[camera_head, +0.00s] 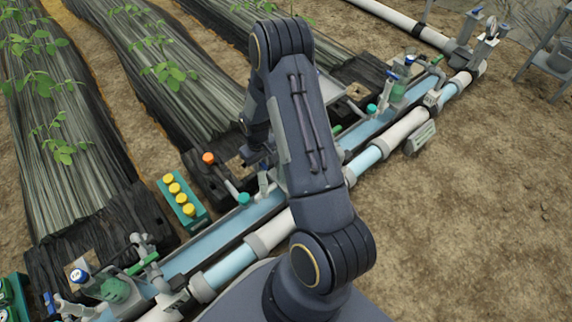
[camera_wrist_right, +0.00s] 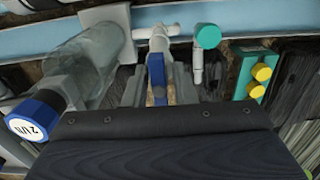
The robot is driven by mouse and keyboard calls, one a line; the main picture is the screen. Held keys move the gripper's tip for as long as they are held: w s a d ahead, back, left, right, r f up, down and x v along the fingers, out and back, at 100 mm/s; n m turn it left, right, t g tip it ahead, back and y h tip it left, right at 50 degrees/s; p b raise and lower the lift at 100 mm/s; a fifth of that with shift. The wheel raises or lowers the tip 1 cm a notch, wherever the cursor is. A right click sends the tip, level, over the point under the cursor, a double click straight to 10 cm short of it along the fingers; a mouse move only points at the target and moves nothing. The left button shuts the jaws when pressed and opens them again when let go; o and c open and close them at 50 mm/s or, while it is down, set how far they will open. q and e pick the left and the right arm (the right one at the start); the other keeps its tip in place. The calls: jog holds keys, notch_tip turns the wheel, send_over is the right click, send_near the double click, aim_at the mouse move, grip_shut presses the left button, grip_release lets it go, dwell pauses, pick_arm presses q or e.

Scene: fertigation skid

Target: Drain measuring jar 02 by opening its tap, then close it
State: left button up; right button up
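In the right wrist view a clear measuring jar (camera_wrist_right: 88,62) lies across the left side, with a blue cap (camera_wrist_right: 35,117). The cap's white label shows a 2 and smaller marks I cannot read surely. A blue tap lever (camera_wrist_right: 157,78) sits beside the jar on a pale grey fitting (camera_wrist_right: 160,38). My right gripper (camera_wrist_right: 160,88) is open, its grey fingers apart on either side of the lever. I cannot tell whether either finger touches it. In the head view my right arm hides the jar and most of the gripper (camera_head: 260,156). My left gripper is not in view.
A teal round knob (camera_wrist_right: 208,36) is close right of the tap. A teal rack with yellow caps (camera_head: 182,202) stands beside the blue channel (camera_head: 190,256). An orange knob (camera_head: 208,157) is nearby. Bare soil (camera_head: 455,220) is clear at right.

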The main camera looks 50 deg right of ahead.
jog(key=shift+o, duration=1.4)
jog(key=shift+w, duration=0.1)
jog(key=shift+r, duration=0.15)
notch_tip(320, 180, up, 10)
jog(key=p, duration=0.7)
